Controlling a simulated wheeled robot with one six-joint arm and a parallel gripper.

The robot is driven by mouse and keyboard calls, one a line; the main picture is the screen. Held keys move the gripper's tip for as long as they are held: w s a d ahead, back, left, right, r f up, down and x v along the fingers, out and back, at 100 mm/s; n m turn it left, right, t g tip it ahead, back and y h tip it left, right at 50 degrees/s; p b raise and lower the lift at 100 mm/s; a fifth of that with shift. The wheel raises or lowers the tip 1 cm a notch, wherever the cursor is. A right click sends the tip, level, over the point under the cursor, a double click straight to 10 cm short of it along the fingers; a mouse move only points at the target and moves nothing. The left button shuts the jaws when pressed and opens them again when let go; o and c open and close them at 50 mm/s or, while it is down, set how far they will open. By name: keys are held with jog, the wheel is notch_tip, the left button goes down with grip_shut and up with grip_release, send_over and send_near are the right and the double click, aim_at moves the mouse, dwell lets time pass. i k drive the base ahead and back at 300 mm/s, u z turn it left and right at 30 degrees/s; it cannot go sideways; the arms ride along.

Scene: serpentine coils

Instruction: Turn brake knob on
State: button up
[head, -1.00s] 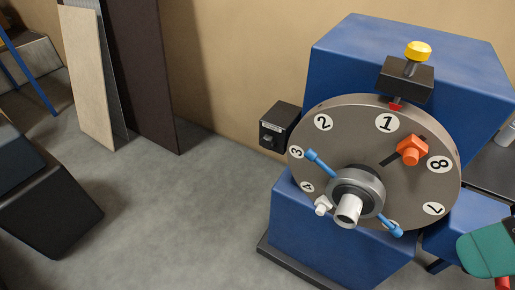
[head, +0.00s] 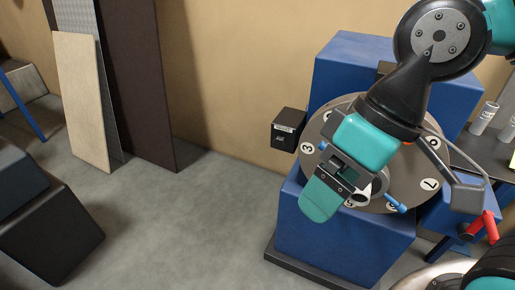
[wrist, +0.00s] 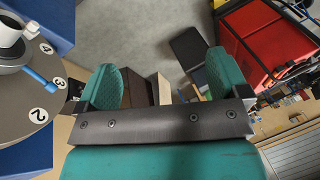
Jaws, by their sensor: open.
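A small black box (head: 288,128) with a pale label is fixed at the left side of the blue machine (head: 345,235). A dark knob-like detail on its front is too small to make out its setting, and I cannot tell for sure that it is the brake knob. My gripper (head: 330,190) is open and empty, in front of the numbered grey disc (head: 415,185), below and right of the box. In the wrist view my gripper (wrist: 160,88) has its two teal fingers wide apart with nothing between them. The box is mostly hidden there behind the left finger.
Blue-tipped rods (head: 395,203) stick out from the disc's hub, close to my gripper. A red handle (head: 489,227) is at the lower right. Boards (head: 82,100) lean on the wall. The floor (head: 195,225) left of the machine is clear.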

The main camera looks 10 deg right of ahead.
aim_at(279, 143)
jog(key=z, duration=1.85)
jog(key=k, duration=1.25)
jog(key=u, duration=1.75)
jog(key=i, duration=0.5)
jog(key=z, duration=0.05)
